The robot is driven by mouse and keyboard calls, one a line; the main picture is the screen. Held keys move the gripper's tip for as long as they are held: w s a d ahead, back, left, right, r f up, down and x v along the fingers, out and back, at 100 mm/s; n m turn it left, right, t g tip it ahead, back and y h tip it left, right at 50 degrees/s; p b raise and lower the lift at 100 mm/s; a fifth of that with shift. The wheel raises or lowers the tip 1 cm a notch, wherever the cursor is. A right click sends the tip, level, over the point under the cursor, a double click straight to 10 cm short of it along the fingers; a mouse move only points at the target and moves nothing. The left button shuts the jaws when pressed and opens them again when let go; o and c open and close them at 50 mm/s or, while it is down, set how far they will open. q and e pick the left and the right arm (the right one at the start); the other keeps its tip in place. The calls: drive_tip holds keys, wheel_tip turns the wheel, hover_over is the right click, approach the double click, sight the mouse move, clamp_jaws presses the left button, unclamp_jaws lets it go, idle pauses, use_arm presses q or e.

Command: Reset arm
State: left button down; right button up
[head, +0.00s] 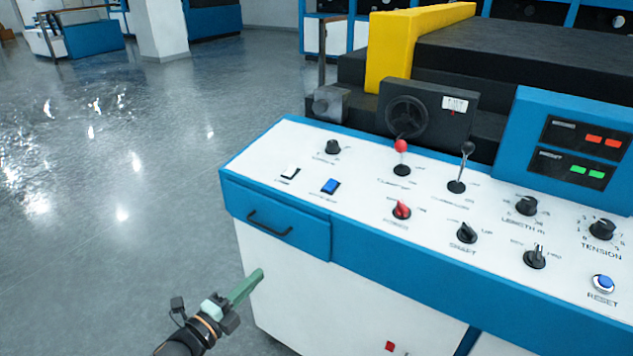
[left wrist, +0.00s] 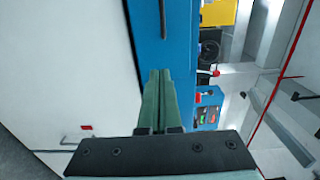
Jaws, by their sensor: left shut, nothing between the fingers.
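My left gripper (head: 256,278) is in the lower left of the head view, in front of the white cabinet below the control panel. Its green fingers are shut together with nothing between them. In the left wrist view the closed fingers (left wrist: 158,78) point along the cabinet's blue band (left wrist: 165,45). The gripper is apart from the drawer handle (head: 268,224). My right gripper is not in view.
The white control panel (head: 330,220) carries a red-knobbed lever (head: 401,147), a black-knobbed lever (head: 467,150), several rotary knobs, and a blue reset button (head: 603,282). A blue display box (head: 525,112) and yellow block (head: 392,50) stand behind. Open floor (head: 110,200) lies left.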

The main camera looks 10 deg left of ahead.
use_arm(q)
drive_tip(key=s+d+f+n+g+y+p, duration=0.2)
drive_tip(key=s+f+n, duration=0.3)
drive_tip(key=s+n, duration=0.5)
drive_tip(key=s+d+f+n+g+y+p, duration=0.2)
drive_tip(key=s+d+f+n+g+p, duration=0.1)
drive_tip(key=s+n, duration=0.7)
drive_tip(key=s+f+g+p, duration=0.1)
drive_tip(key=s+g+p, duration=0.1)
drive_tip(key=s, duration=0.1)
drive_tip(key=shift+s+d+f+n+g+y, duration=0.15)
drive_tip(key=shift+s+f+n+g+y, duration=0.15)
drive_tip(key=shift+f, duration=0.1)
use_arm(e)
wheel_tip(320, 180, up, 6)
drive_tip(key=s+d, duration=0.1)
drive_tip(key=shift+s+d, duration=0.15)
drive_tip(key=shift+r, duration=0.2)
